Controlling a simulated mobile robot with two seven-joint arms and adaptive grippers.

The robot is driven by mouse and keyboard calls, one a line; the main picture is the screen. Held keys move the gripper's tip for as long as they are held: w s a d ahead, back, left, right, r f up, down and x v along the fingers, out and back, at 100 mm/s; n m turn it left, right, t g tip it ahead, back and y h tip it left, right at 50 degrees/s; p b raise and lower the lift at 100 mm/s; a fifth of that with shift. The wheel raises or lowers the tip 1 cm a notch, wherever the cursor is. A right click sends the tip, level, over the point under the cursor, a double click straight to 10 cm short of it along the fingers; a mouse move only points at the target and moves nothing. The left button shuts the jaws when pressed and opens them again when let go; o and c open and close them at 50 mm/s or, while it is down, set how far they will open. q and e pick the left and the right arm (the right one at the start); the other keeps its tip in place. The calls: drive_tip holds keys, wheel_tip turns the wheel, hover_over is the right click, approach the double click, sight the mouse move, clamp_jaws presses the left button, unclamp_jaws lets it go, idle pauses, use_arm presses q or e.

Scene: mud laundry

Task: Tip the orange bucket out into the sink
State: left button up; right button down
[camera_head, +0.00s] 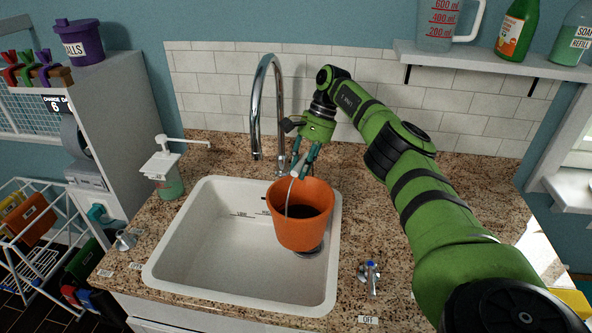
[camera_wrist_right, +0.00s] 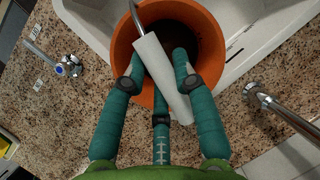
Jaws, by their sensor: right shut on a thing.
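The orange bucket (camera_head: 301,222) hangs upright over the right side of the white sink (camera_head: 190,262). Dark contents show inside it in the right wrist view, where the bucket (camera_wrist_right: 122,50) lies just beyond my fingers. My right gripper (camera_head: 303,165) is above the bucket, shut on the white grip of its wire handle (camera_wrist_right: 160,72). In the right wrist view my right gripper (camera_wrist_right: 160,80) has its teal fingers around that grip. The bucket's underside is hidden. My left gripper is not in view.
The chrome faucet (camera_head: 266,100) stands behind the sink, close to my right gripper. A soap pump bottle (camera_head: 168,175) is at the left. A blue-marked tap knob (camera_head: 370,273) is right of the sink. The sink's left half is empty.

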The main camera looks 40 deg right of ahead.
drive_tip(key=shift+d+f, duration=0.4)
drive_tip(key=shift+d, duration=0.05)
drive_tip(key=t+h+b, duration=0.2)
drive_tip(key=h+b, duration=0.1)
drive_tip(key=b, duration=0.3)
hover_over(286, 216)
drive_tip(key=shift+s+d+f, duration=0.1)
drive_tip(key=shift+d+f, duration=0.05)
drive_tip(key=shift+f, duration=0.5)
drive_tip(key=shift+s+d+f, duration=0.1)
drive_tip(key=shift+s+f, duration=0.05)
drive_tip(key=shift+f, duration=0.5)
drive_tip(key=shift+s+d+f, duration=0.1)
drive_tip(key=shift+d+f, duration=0.05)
drive_tip(key=shift+f, duration=0.5)
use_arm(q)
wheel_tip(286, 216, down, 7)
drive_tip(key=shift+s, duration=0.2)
use_arm(e)
drive_tip(key=shift+s+a+h, duration=0.15)
drive_tip(key=shift+a+h, duration=0.25)
drive_tip(key=shift+a, duration=0.05)
